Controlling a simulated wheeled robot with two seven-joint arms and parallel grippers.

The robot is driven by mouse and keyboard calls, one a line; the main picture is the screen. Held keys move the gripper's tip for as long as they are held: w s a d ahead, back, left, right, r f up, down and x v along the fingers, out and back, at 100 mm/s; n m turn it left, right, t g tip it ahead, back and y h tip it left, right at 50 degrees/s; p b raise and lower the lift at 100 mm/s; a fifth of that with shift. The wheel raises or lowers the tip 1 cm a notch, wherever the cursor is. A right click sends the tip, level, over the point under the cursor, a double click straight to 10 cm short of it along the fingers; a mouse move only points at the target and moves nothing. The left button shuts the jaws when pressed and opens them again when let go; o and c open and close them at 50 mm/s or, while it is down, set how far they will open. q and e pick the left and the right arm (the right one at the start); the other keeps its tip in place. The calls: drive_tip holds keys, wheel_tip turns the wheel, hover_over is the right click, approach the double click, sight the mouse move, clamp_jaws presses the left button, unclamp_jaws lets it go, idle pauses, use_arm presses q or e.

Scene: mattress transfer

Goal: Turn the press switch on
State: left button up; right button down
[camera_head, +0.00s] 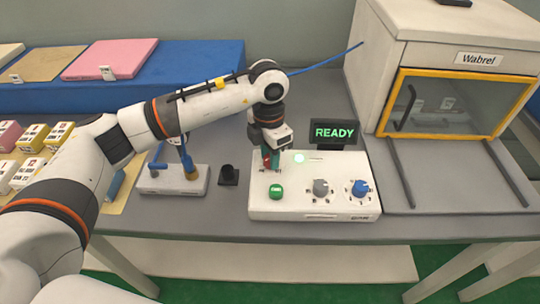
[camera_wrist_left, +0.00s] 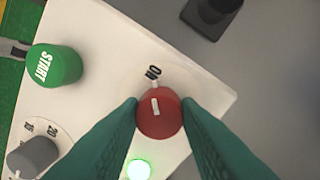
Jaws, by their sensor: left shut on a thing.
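The press control box (camera_head: 335,205) is a white box on the grey table. Its red rotary switch (camera_wrist_left: 158,118) shows in the left wrist view, with its white mark in line with the "ON" label (camera_wrist_left: 153,72). My left gripper (camera_head: 271,161) is over the box's back left corner, its teal fingers closed on both sides of the red switch. In the head view the fingers mostly hide the switch. A green lamp (camera_head: 299,158) beside it is lit, and the display (camera_head: 335,133) reads "READY". My right gripper is not in view.
A green START button (camera_head: 276,191), a grey knob (camera_head: 321,187) and a blue knob (camera_head: 360,187) sit on the box. A white press cabinet (camera_head: 455,60) stands at right. A small stand (camera_head: 172,183) and black peg (camera_head: 228,176) are at left.

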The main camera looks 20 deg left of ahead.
use_arm(q)
drive_tip(key=shift+r, duration=0.1)
drive_tip(key=o, duration=1)
drive_tip(key=r+b, duration=0.1)
drive_tip(key=r, duration=1.1)
drive_tip(key=shift+w+a+b, duration=0.2)
drive_tip(key=shift+b, duration=0.15)
drive_tip(key=shift+s+f, duration=0.1)
drive_tip(key=shift+f, duration=0.05)
